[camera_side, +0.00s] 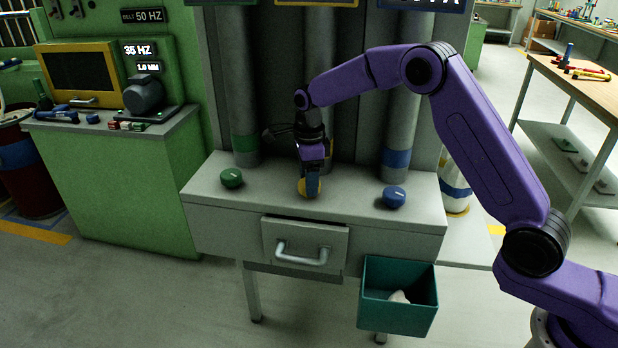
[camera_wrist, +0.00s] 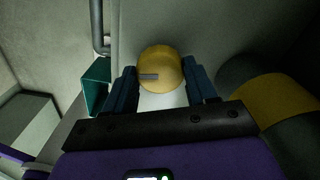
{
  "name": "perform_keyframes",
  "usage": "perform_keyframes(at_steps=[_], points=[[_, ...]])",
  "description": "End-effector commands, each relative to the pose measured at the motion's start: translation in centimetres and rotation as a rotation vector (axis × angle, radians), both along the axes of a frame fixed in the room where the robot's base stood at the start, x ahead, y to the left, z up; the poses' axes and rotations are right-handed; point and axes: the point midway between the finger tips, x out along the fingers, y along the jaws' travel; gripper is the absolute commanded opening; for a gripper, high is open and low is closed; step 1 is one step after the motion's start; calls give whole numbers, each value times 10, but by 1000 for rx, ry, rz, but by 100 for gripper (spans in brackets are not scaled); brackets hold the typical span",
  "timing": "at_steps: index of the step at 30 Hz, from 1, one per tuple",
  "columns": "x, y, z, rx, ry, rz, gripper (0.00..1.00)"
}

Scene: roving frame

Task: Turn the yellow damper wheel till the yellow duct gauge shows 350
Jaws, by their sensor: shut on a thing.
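The yellow damper wheel (camera_side: 309,190) sits in the middle of the grey bench top, between a green and a blue wheel. My gripper (camera_side: 312,188) points down onto it and is shut on it. In the wrist view the yellow wheel (camera_wrist: 165,58) lies between the two dark blue fingers (camera_wrist: 160,88), with a grey mark on its top pointing left. The yellow-framed duct gauge (camera_side: 317,3) is cut off by the top edge of the side view, and its reading cannot be seen.
The green wheel (camera_side: 231,177) stands left and the blue wheel (camera_side: 394,197) right on the bench. Ducts rise behind; the yellow-banded one (camera_wrist: 282,103) shows in the wrist view. A teal bin (camera_side: 398,318) hangs at the front right, beside a drawer handle (camera_side: 301,257).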

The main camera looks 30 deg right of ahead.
Motion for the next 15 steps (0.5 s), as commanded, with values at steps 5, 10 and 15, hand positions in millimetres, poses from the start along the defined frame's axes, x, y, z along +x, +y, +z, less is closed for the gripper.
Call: perform_keyframes(at_steps=[5,10,15], points=[[1,1,1,0,-2,-165,26],[1,1,1,1,-3,-324,26],[1,1,1,1,-3,-465,26]])
